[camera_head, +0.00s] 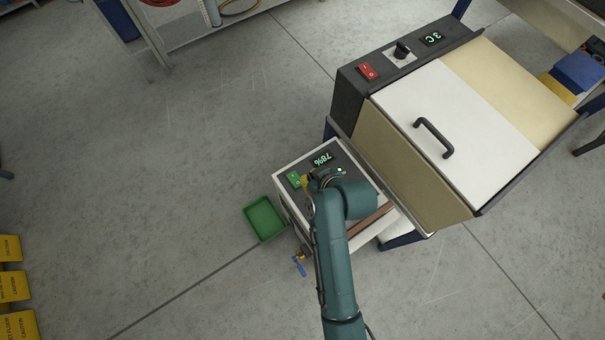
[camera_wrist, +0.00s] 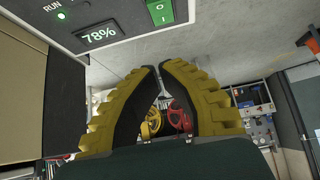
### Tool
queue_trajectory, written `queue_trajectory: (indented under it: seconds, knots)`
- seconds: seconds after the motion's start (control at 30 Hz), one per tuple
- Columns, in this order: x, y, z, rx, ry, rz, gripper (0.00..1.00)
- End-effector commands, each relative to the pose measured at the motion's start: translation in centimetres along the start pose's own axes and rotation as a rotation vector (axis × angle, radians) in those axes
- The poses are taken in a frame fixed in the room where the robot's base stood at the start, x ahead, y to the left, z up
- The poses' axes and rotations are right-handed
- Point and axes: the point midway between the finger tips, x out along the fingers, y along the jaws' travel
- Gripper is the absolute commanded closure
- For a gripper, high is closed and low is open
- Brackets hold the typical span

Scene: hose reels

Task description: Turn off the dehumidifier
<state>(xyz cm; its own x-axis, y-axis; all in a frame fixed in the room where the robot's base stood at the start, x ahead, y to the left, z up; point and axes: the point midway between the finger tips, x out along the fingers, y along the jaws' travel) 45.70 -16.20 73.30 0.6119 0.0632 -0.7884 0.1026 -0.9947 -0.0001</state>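The dehumidifier (camera_head: 291,212) is a low white box with a dark top panel, below the large cream machine in the head view. Its display (camera_head: 322,160) reads 78%; the display also shows in the wrist view (camera_wrist: 100,34). Its green rocker switch (camera_head: 293,179) is at the panel's left; in the wrist view the switch (camera_wrist: 159,12) shows O and I marks at the top edge. A green RUN lamp (camera_wrist: 62,15) is lit. My gripper (camera_head: 305,183) has yellow fingers, just right of the switch. In the wrist view its fingertips (camera_wrist: 159,67) nearly meet, with nothing between them.
The cream machine (camera_head: 437,190) has a red switch (camera_head: 368,72), a knob (camera_head: 402,50) and a white lid with a black handle (camera_head: 433,138). A green tray (camera_head: 264,219) lies on the floor left of the dehumidifier. Yellow caution signs (camera_head: 14,285) stand far left.

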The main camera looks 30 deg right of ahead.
Motion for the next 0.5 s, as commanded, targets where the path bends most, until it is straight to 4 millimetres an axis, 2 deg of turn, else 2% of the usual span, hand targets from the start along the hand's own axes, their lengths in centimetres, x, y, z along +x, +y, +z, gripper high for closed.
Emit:
queue_trajectory:
  seconds: [0.43,0.5]
  knots:
    - [9.8,0.0,0.3,-0.001,0.000,0.000,1.00]
    - [10.7,0.0,1.4,0.001,-0.003,0.000,1.00]
